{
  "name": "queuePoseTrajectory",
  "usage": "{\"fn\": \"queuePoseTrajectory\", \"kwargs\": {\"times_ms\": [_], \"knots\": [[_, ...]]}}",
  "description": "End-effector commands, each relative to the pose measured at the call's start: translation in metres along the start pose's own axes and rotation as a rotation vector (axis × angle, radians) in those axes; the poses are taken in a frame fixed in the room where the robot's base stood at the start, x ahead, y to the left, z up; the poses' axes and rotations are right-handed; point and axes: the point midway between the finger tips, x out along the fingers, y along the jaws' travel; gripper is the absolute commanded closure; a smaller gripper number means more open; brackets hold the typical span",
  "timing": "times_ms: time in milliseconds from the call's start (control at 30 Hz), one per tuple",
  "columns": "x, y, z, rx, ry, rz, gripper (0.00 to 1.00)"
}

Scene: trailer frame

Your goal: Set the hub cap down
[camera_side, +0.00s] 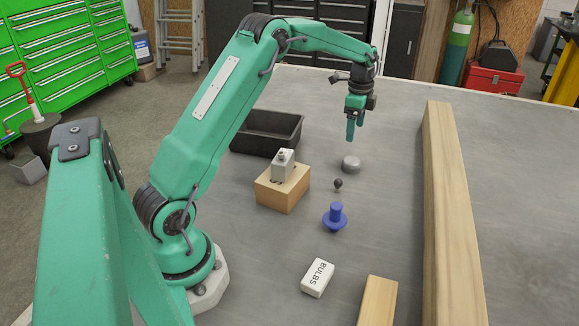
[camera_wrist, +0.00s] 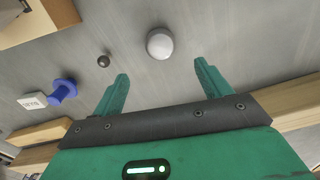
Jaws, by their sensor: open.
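The hub cap (camera_side: 351,164) is a small round grey dome lying on the grey bench top. In the wrist view the hub cap (camera_wrist: 160,43) shows as a pale disc beyond the fingertips, roughly in line with the gap between them. My gripper (camera_side: 352,136) is above the bench, a little above and beside the hub cap in the side view, and does not touch it. In the wrist view my gripper (camera_wrist: 160,72) has its two green fingers wide apart with nothing between them.
A dark ball-topped piece (camera_side: 338,184), a blue flanged part (camera_side: 335,217) and a BULBS box (camera_side: 317,278) stand nearby. A wooden block with a grey piece (camera_side: 283,188) and a black tray (camera_side: 266,133) lie left. A long timber (camera_side: 448,200) runs along the right.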

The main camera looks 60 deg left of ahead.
Motion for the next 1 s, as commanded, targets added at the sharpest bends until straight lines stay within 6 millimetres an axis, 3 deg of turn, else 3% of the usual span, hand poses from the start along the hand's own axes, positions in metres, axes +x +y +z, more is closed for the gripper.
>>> {"fn": "queuePoseTrajectory", "kwargs": {"times_ms": [733, 1000], "knots": [[-0.006, 0.002, -0.001, -0.005, 0.001, -0.003, 0.23], [-0.037, 0.023, -0.007, -0.069, 0.015, -0.038, 0.23]]}}
